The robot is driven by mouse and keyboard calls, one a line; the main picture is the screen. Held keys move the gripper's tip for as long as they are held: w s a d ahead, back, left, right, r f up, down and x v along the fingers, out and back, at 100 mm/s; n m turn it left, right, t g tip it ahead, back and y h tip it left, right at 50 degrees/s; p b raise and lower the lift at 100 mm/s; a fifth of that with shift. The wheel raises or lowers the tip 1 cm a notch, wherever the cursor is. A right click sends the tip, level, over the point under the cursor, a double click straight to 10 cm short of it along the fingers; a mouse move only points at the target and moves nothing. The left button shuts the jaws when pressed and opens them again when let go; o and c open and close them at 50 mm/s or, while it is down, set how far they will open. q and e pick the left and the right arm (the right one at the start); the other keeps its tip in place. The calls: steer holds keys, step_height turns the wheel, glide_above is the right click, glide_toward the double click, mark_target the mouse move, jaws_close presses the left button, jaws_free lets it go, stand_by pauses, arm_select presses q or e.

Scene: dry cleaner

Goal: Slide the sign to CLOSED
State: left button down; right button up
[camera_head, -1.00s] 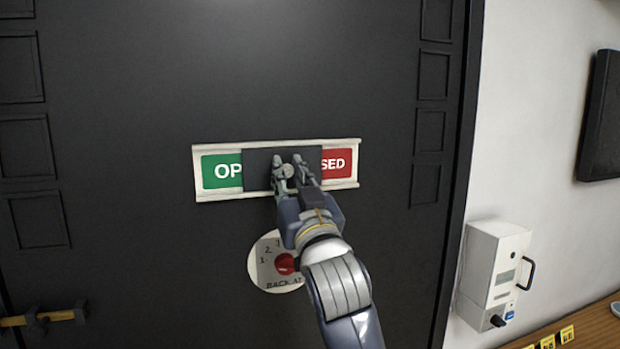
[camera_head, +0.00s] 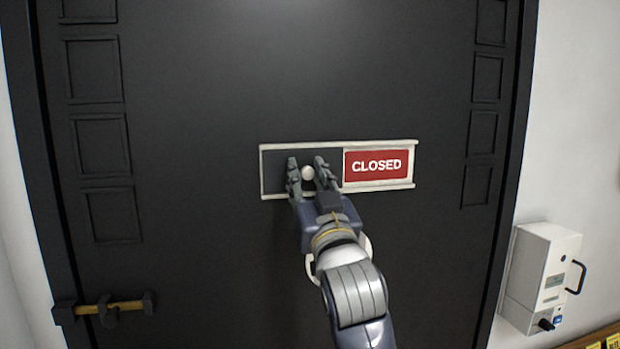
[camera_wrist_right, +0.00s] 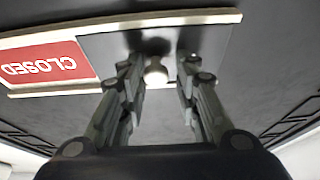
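The sign (camera_head: 399,185) is a silver-framed rail on the dark door. Its dark sliding panel (camera_head: 273,170) covers the left part, and the red CLOSED field (camera_head: 376,165) shows fully at right; no green shows. A pale round knob (camera_head: 307,172) stands on the panel. My right gripper (camera_head: 310,166) is in front of the panel with its fingers apart, one on each side of the knob. In the right wrist view, the knob (camera_wrist_right: 156,74) sits between the open fingers (camera_wrist_right: 158,80) with gaps beside it. My left gripper is not in view.
The dark door (camera_head: 230,80) fills most of the view, with a brass-coloured bar handle (camera_head: 125,306) at lower left. A white box (camera_head: 541,275) hangs on the wall at right. The round dial is mostly hidden behind my right arm.

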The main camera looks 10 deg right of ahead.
steer(key=shift+a, duration=0.15)
steer(key=shift+s+f, duration=0.25)
steer(key=shift+s, duration=0.25)
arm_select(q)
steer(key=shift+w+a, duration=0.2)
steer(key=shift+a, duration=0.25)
arm_select(e)
steer(key=v, duration=1.1)
